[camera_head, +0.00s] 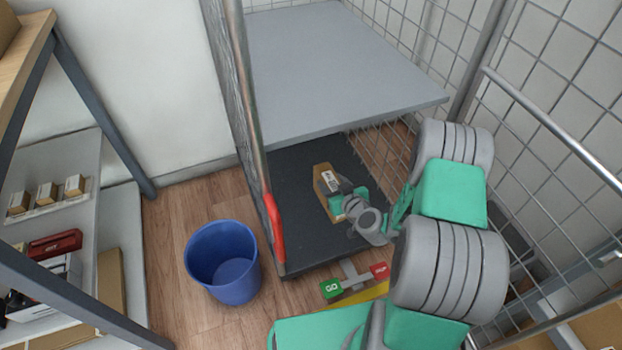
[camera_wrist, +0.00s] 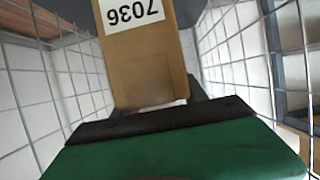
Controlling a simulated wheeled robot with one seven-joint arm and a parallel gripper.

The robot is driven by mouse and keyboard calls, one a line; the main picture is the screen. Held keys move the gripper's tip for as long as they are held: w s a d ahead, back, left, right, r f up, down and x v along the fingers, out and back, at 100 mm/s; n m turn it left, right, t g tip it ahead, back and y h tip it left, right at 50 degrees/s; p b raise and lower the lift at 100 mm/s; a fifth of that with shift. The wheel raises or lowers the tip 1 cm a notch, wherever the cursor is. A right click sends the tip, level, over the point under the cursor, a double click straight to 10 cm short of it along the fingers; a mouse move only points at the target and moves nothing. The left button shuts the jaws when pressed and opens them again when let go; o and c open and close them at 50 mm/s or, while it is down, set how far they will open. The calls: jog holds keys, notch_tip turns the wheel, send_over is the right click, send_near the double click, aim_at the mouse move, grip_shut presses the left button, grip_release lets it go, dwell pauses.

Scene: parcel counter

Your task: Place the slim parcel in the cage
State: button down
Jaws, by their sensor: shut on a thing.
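The slim parcel (camera_head: 322,182) is a brown box with a white label. In the wrist view the parcel (camera_wrist: 150,65) points away from my gripper, and its label reads 7036 upside down. My gripper (camera_head: 340,202) is shut on the near end of the parcel; the wrist view shows the dark jaw edge (camera_wrist: 150,122) against it. The cage (camera_head: 272,205) is a wire-sided trolley with a grey upper shelf (camera_head: 330,70) and a dark floor (camera_head: 300,175). The parcel shows over the dark floor, below the upper shelf. I cannot tell whether it touches the floor.
A blue bin (camera_head: 222,262) stands on the wooden floor left of the cage. A shelf rack (camera_head: 60,180) with small boxes is at the far left. Red and green pedals (camera_head: 352,281) sit at the cage's front edge. Mesh walls stand close on both sides in the wrist view.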

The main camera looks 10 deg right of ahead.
notch_tip(320, 180, down, 2)
jog(key=shift+w+f, duration=0.1)
jog(key=shift+f, duration=0.15)
jog(key=w+f+b, duration=0.8)
jog(key=w+f, duration=0.5)
jog(key=shift+w+a, duration=0.2)
jog(key=shift+w, duration=0.05)
jog(key=c, duration=0.6)
grip_release()
